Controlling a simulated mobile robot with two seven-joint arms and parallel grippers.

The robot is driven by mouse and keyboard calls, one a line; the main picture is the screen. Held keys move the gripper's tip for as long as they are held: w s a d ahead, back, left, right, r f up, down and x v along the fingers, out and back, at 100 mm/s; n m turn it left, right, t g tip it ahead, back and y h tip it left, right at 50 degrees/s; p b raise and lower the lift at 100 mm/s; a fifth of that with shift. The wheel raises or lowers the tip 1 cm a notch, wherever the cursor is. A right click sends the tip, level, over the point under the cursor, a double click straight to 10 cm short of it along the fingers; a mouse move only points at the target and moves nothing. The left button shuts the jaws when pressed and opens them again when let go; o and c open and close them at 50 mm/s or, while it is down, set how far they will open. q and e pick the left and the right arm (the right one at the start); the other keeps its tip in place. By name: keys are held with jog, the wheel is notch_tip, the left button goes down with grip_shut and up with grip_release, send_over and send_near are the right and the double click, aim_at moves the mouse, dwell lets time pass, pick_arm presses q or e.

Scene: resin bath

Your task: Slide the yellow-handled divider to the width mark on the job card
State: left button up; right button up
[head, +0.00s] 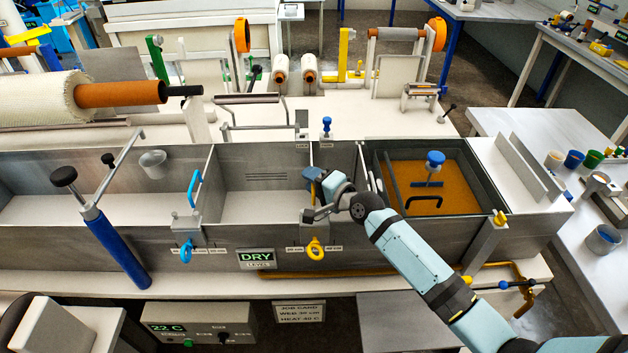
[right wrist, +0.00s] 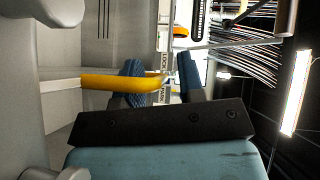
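The yellow-handled divider (head: 312,150) is an upright grey panel across the long grey bath. A yellow loop (head: 315,247) hangs on the bath's front wall below it, between small cm labels. In the right wrist view the yellow handle (right wrist: 115,82) crosses in front of one finger and ends between the two spread fingers (right wrist: 162,82). I cannot tell whether it touches them. The job card (head: 299,311) below the bath appears to read 30 cm. My left gripper is out of view.
A blue-handled divider (head: 210,180) stands further left, with a blue loop (head: 186,250) below it. A frame with an orange bottom (head: 460,175) is at the right end of the bath. A blue lever (head: 118,250) leans at the left front.

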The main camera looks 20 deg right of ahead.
jog(key=b+v, duration=0.2)
jog(key=v, duration=1.2)
jog(key=shift+f, duration=0.1)
jog(key=shift+w, duration=0.1)
